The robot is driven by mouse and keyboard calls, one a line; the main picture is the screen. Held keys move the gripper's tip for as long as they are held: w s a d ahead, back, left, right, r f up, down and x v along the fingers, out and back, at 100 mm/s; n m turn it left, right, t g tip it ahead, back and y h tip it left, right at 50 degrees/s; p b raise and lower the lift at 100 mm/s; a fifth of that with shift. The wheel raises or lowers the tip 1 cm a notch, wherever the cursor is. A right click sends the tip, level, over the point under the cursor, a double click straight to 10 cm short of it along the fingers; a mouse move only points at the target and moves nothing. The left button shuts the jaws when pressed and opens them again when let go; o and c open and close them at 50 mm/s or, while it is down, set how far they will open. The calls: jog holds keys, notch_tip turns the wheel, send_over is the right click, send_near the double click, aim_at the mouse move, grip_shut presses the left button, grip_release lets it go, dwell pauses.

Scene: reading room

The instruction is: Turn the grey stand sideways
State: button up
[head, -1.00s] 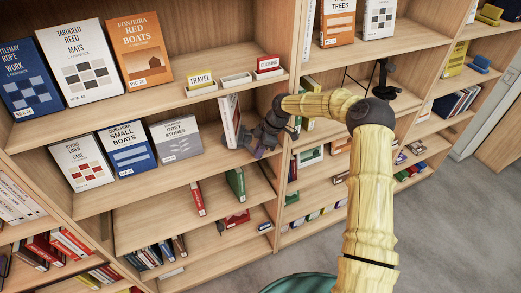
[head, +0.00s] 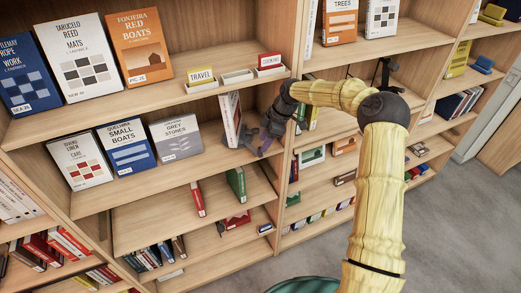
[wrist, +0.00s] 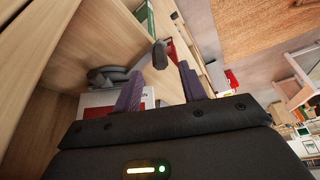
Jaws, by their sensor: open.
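The grey stand (head: 250,136) is on the middle shelf at its right end, beside a thin upright book (head: 231,119) with a white cover that is seen nearly edge-on. In the wrist view the stand (wrist: 105,76) shows a rounded grey part and a bar with a dark end, ahead of the fingers. My gripper (head: 268,133) is at the shelf's right end, close to the stand. In the wrist view its two purple fingers (wrist: 160,82) are apart, with the stand's bar beyond the gap. I cannot tell whether a finger touches it.
The shelf's upright panel is close to the right of my gripper. Three face-out books, one the Grey Stones book (head: 177,138), stand to the left. Above are small trays with a yellow Travel card (head: 201,77). A green book (head: 236,182) stands below.

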jog(key=shift+b+v, duration=0.35)
jog(key=shift+v, duration=1.25)
